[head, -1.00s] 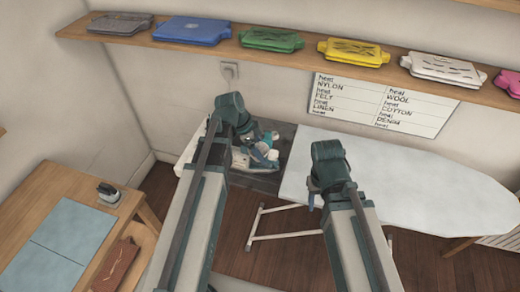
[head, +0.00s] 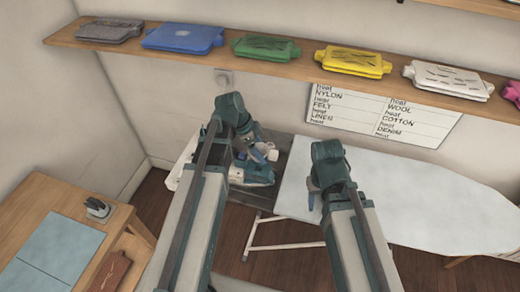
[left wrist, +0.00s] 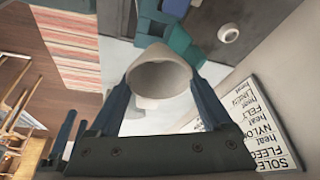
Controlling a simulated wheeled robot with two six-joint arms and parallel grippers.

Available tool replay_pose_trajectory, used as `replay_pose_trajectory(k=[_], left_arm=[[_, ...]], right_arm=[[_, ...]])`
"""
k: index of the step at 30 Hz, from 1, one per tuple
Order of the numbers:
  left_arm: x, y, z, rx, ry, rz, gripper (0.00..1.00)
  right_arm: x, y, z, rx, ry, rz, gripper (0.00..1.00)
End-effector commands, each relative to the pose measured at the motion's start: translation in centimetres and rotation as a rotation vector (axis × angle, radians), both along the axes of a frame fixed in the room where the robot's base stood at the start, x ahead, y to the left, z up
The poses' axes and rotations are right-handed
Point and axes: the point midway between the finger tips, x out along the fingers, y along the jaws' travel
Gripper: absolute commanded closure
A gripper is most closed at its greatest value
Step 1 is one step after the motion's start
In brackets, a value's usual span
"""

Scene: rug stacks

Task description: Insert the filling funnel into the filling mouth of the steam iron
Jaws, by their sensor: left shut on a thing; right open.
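My left gripper (head: 264,152) is shut on the pale filling funnel, which shows between the blue fingers in the left wrist view (left wrist: 160,78) with its wide round opening facing the camera. A small part of the funnel shows in the head view (head: 272,154). The teal and white steam iron (head: 257,176) lies just below the gripper, at the board's left end, partly hidden by my left arm. Teal parts of it show beyond the funnel in the left wrist view (left wrist: 183,42). Its filling mouth cannot be made out. My right gripper (head: 313,198) is open and empty over the board.
The pale ironing board (head: 420,200) stretches right, mostly bare. A shelf with coloured rug stacks (head: 353,61) runs along the wall above a label chart (head: 385,110).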

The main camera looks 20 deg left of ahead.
Motion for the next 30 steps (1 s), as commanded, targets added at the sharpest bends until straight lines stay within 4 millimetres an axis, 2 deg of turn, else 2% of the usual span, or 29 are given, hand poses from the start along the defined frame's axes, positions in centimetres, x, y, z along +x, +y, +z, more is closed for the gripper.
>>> replay_pose_trajectory(k=[13,30], left_arm=[[0.0,0.0,-3.7,0.0,0.0,0.0,0.72],[0.0,0.0,-3.8,0.0,0.0,0.0,0.72]], right_arm=[[0.0,0.0,-3.7,0.0,0.0,-0.001,0.5],[0.0,0.0,-3.8,0.0,0.0,-0.001,0.5]])
